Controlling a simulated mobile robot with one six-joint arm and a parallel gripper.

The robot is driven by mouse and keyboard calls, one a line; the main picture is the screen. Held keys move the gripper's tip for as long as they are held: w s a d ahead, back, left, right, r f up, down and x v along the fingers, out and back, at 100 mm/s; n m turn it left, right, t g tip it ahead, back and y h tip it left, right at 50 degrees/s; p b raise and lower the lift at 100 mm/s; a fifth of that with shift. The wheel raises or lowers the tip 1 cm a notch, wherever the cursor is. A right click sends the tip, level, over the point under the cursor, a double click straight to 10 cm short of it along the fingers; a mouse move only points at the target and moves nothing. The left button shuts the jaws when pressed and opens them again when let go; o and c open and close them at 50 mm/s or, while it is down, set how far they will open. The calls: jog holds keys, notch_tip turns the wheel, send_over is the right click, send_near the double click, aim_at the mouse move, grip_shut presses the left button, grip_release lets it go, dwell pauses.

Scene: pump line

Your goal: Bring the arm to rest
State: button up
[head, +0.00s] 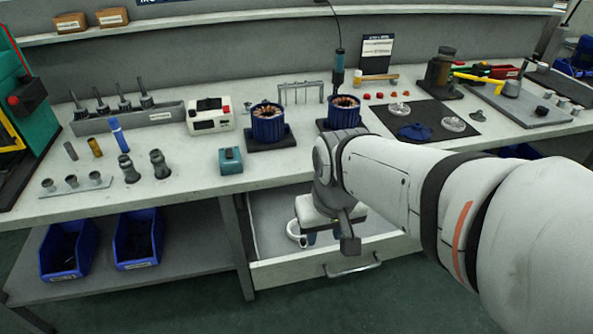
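My arm reaches in from the right in the head view, bent down at the wrist. My gripper (325,232) hangs over the open drawer (268,210) below the workbench, close to the drawer front. Its fingers are mostly hidden by the wrist and drawer front, so I cannot tell whether it is open or shut. A white ring-shaped thing (295,231) shows in the drawer just left of the gripper. A small dark teal patch shows beside it; I cannot tell what it is.
The workbench (200,182) holds two blue motor stators (268,124), a teal block (230,160), a white device (209,116) and a black mat (455,115). Two blue bins (138,238) stand on the lower shelf at left. The drawer handle (353,268) juts forward. Floor in front is clear.

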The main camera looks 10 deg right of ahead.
jog(key=shift+s+a, duration=0.1)
jog(key=shift+s, duration=0.15)
notch_tip(320, 180, up, 9)
jog(key=p, duration=0.8)
jog(key=shift+s+t, duration=0.15)
jog(key=shift+t, duration=0.15)
